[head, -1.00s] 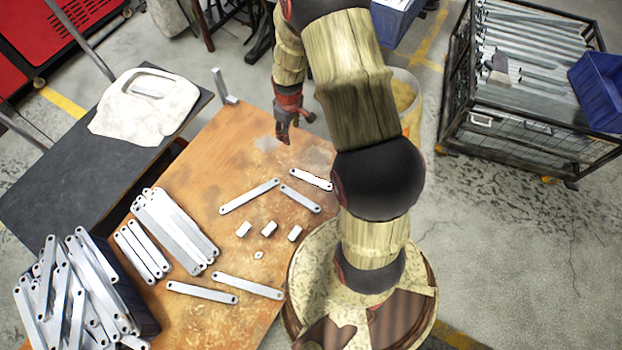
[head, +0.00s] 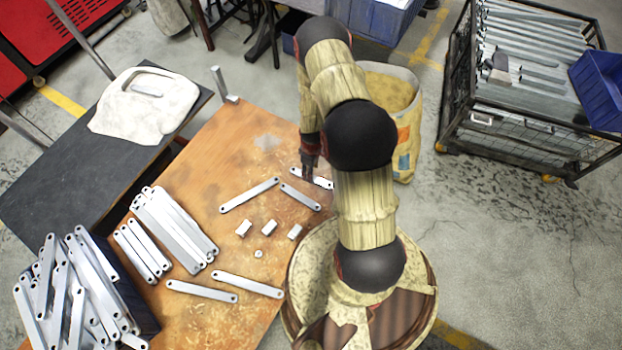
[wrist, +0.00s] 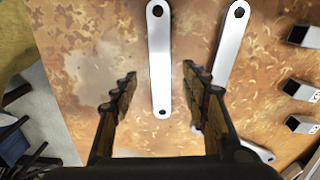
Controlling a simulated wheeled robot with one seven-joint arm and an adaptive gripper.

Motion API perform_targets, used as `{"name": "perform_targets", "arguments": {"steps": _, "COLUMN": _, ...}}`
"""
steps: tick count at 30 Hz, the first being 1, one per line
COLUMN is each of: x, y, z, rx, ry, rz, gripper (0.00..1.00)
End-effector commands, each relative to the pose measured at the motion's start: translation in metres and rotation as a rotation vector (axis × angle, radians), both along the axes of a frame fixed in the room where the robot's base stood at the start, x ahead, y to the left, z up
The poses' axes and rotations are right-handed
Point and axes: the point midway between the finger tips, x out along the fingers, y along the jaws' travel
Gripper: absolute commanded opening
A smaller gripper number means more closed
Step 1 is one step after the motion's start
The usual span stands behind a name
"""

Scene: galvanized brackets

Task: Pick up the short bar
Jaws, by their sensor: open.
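A short flat silver bar with a hole at each end (head: 323,183) lies on the orange-brown worktable near its right edge. In the wrist view this bar (wrist: 159,55) runs lengthwise between my two fingers. My gripper (head: 309,172) is open over the bar and covers part of it in the head view; the fingers (wrist: 160,78) stand apart on either side. I cannot tell how high they are above the table. A second short bar (head: 300,197) lies close beside it and passes partly behind the right finger in the wrist view (wrist: 231,45).
A longer bar (head: 249,195) lies to the left, with small metal blocks (head: 269,228) below. Two long bars (head: 202,292) lie near the front. Stacked bars (head: 175,230) and a dark bin heaped with bars (head: 140,305) are at left. A yellow bin (head: 405,140) stands beyond the table's right edge.

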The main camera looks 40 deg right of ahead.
Motion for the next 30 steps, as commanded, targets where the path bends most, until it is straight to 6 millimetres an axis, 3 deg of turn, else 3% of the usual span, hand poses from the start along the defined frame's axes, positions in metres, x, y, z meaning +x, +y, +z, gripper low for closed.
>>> {"name": "perform_targets", "arguments": {"steps": 6, "x": 0.002, "y": 0.002, "z": -0.033, "rx": 0.001, "ry": 0.002, "rz": 0.000, "gripper": 0.45}}
{"name": "perform_targets", "arguments": {"steps": 10, "x": 0.002, "y": 0.002, "z": -0.046, "rx": 0.000, "ry": 0.000, "rz": 0.000, "gripper": 0.45}}
{"name": "perform_targets", "arguments": {"steps": 17, "x": 0.003, "y": 0.001, "z": -0.046, "rx": 0.000, "ry": 0.000, "rz": 0.000, "gripper": 0.45}}
{"name": "perform_targets", "arguments": {"steps": 30, "x": 0.002, "y": 0.002, "z": -0.045, "rx": 0.000, "ry": 0.000, "rz": 0.000, "gripper": 0.20}}
